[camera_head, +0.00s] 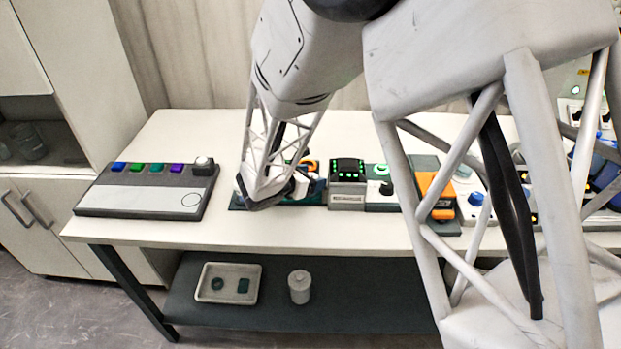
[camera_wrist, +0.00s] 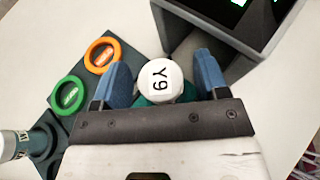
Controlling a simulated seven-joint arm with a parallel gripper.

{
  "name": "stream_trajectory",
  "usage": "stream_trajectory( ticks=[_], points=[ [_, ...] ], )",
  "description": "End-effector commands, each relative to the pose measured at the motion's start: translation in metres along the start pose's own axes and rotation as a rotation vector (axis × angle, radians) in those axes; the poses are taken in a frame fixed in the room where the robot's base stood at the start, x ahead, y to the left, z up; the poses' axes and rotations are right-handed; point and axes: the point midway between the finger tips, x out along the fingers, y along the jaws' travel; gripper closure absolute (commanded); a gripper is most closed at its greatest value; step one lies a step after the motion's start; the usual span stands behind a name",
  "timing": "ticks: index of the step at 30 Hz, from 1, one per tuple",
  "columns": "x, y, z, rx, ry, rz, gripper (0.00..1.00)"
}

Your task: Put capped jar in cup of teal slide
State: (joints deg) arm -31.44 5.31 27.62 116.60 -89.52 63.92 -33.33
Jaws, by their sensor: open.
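A round white cap marked "Y9" (camera_wrist: 158,82) shows in the wrist view, seen from above. I take it for the lid of the capped jar; the body below is hidden. Teal (camera_wrist: 187,93) shows around its lower edge; I cannot tell whether this is a cup or slide, or whether the jar sits in it. My gripper (camera_wrist: 164,76) is open, one blue finger on each side of the cap. A teal piece (camera_head: 157,168) shows on the grey panel at left.
An orange ring (camera_wrist: 102,55) and a green ring (camera_wrist: 68,95) lie left of the cap, with a labelled cylinder (camera_wrist: 14,145) beyond. A grey box with green lights (camera_head: 347,188) stands close on the right.

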Motion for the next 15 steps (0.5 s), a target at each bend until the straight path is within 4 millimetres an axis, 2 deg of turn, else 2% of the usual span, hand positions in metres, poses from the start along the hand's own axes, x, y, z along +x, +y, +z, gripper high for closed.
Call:
stream_trajectory(
  ticks=[8, 15],
  points=[
    [-0.019, 0.001, 0.0, 0.001, 0.0, 0.003, 0.33],
    [-0.049, 0.001, 0.0, 0.0, 0.0, 0.003, 0.33]
  ],
)
